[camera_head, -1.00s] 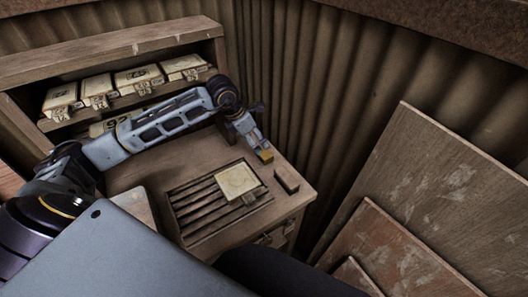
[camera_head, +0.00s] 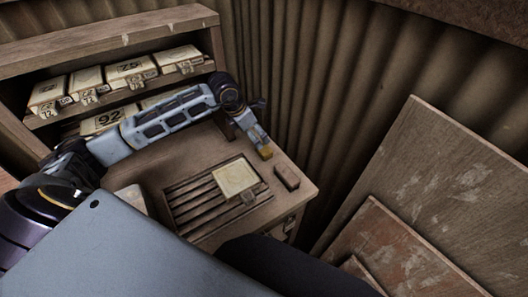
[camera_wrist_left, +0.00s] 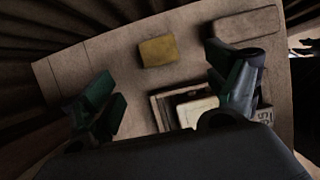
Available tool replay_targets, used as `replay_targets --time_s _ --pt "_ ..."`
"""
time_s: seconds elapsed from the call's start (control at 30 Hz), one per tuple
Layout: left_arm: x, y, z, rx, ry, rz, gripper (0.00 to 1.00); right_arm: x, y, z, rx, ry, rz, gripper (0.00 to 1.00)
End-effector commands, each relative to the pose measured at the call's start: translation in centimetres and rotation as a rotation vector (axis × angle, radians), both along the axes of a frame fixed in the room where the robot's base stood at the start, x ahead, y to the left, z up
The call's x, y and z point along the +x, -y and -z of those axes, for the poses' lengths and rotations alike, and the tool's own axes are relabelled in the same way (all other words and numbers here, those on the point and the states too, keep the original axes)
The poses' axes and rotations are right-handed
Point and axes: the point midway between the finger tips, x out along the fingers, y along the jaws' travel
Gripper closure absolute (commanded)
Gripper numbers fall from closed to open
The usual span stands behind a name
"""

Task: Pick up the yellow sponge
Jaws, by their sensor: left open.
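The yellow sponge (camera_wrist_left: 158,51) lies on the wooden bench top in the left wrist view, beyond the fingertips and between their lines. In the head view a small part of the sponge (camera_head: 265,153) shows at the end of my left gripper (camera_head: 257,141), which hides the rest. In the left wrist view my left gripper (camera_wrist_left: 166,88) is open, one finger to each side, with nothing between the fingers. I cannot tell its exact height above the bench. My right gripper is not in view.
A slatted rack (camera_head: 192,208) with a pale tile (camera_head: 235,179) lies on the bench (camera_head: 152,176). A brown block (camera_head: 287,177) stands right of it. Shelves (camera_head: 110,37) with numbered tiles stand behind left. A corrugated wall (camera_head: 300,90) closes the back. Boards (camera_head: 440,180) lean at right.

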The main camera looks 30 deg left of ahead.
Motion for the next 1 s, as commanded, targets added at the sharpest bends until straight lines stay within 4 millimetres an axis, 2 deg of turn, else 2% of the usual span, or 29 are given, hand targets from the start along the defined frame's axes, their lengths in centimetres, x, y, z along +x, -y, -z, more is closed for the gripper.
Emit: replay_targets --time_s 0.5,1.0 --pt "2.0 1.2 5.7 -0.001 -0.002 0.000 0.12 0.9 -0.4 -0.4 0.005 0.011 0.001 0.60" --pt "2.2 1.3 6.3 0.001 -0.001 0.000 0.12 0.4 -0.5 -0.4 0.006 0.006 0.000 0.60"
